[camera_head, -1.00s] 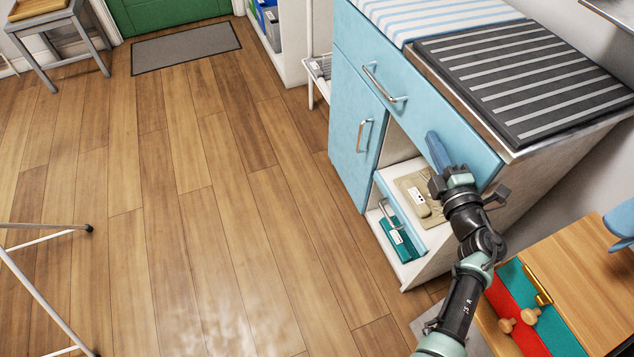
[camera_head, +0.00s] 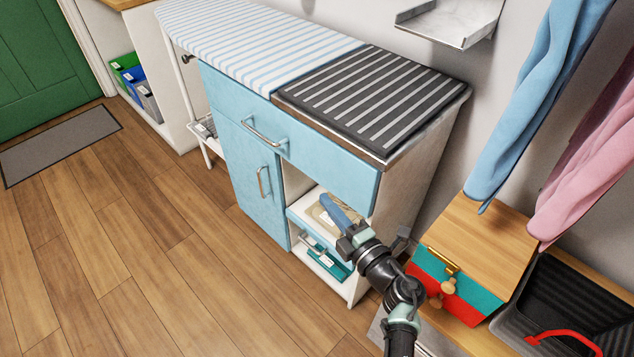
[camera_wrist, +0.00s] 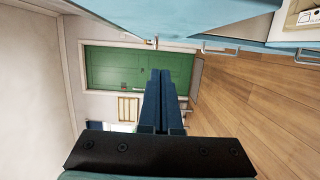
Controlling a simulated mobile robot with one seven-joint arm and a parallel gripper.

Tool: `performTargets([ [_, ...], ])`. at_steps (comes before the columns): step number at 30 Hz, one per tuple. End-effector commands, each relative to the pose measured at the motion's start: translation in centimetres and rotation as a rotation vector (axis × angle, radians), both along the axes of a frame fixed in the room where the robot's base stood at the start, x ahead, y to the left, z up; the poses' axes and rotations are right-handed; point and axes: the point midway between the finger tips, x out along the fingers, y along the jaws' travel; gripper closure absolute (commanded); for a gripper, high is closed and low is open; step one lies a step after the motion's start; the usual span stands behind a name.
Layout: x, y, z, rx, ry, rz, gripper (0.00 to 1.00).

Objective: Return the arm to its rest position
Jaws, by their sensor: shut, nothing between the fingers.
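My gripper (camera_head: 336,212) is a pair of blue fingers at the end of my dark arm. It is shut and holds nothing. In the head view it is in front of the open shelf niche of the blue cabinet (camera_head: 232,160), below the drawer front (camera_head: 300,143). In the wrist view the closed fingers (camera_wrist: 160,100) point toward a green door (camera_wrist: 120,68) in the distance, with the blue cabinet front along the top edge. I cannot tell whether the fingers touch anything. My arm reaches up from the bottom of the head view.
A wooden box with red and teal drawers (camera_head: 455,295) stands close to the right of my arm. Blue (camera_head: 535,95) and pink (camera_head: 590,175) cloths hang above it. A tan item (camera_head: 322,216) and a teal item (camera_head: 330,262) sit in the niche. Wooden floor (camera_head: 150,260) at left is clear.

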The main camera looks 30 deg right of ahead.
Motion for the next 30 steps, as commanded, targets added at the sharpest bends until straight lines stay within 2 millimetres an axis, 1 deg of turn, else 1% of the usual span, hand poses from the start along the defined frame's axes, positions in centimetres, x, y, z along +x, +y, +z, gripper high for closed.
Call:
performTargets([
  [1,-0.9,-0.1,0.1,0.001,0.001,-0.001,1.0],
  [3,-1.6,-0.1,0.1,0.0,0.001,-0.001,1.0],
  [7,-2.4,-0.1,0.0,0.0,0.0,0.002,1.0],
  [14,-2.5,-0.1,0.0,-0.001,0.0,0.002,1.0],
  [17,-1.8,-0.3,1.6,-0.002,-0.031,-0.011,1.0],
  [20,-0.3,-0.7,5.8,0.004,-0.113,-0.045,1.0],
  [21,0.5,-0.9,8.2,0.014,-0.16,-0.063,1.0],
  [23,1.5,-0.9,12.5,0.039,-0.245,-0.092,1.0],
  [24,2.0,-0.8,15.7,0.064,-0.305,-0.11,1.0],
  [26,2.6,-0.5,20.3,0.114,-0.397,-0.131,1.0],
  [27,2.7,-0.1,23.4,0.156,-0.456,-0.14,1.0],
  [29,2.6,0.7,28.0,0.228,-0.544,-0.146,1.0],
  [30,2.4,1.4,31.0,0.289,-0.601,-0.144,1.0],
])
